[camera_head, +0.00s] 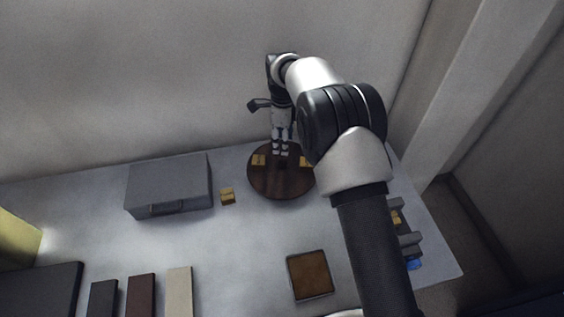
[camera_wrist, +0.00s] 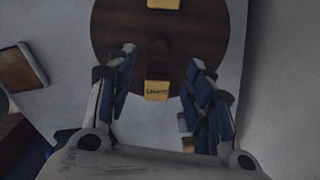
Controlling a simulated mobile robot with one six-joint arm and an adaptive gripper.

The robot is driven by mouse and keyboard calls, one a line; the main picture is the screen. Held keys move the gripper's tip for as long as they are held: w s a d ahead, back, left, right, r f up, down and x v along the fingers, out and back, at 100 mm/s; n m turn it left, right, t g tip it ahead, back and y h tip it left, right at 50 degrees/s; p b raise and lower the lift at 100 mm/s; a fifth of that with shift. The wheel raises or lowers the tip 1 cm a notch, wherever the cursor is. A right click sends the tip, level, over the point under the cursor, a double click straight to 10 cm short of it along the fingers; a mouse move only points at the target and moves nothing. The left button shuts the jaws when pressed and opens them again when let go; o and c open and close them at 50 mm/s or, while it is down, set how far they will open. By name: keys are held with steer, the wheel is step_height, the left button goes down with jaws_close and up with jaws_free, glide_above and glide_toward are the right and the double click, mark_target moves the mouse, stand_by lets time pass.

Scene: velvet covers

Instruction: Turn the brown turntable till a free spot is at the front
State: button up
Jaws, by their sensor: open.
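The brown turntable (camera_head: 280,188) is a round dark wooden disc at the back of the table; it also shows in the wrist view (camera_wrist: 115,30). A yellow block (camera_head: 258,160) sits on its left side and another yellow block (camera_head: 305,161) on its right, partly behind my arm. The wrist view shows two such blocks, one at the top edge (camera_wrist: 164,3) and one labelled block (camera_wrist: 157,90) between my fingers' lower parts. The disc's front part looks bare. My gripper (camera_wrist: 160,57) is open, pointing down over the disc, around a dark central piece (camera_wrist: 160,47). Contact cannot be told.
A grey case (camera_head: 168,184) and a loose yellow block (camera_head: 227,197) stand left of the turntable. A brown-topped tray (camera_head: 310,275) lies in front. A grey rack (camera_head: 408,240) stands at the right. Several flat dark and pale slabs (camera_head: 140,296) lie front left.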

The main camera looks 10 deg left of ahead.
mark_target(283, 157)
step_height(283, 157, down, 10)
steer(key=shift+f+b, duration=0.15)
steer(key=shift+b, duration=0.9)
jaws_close()
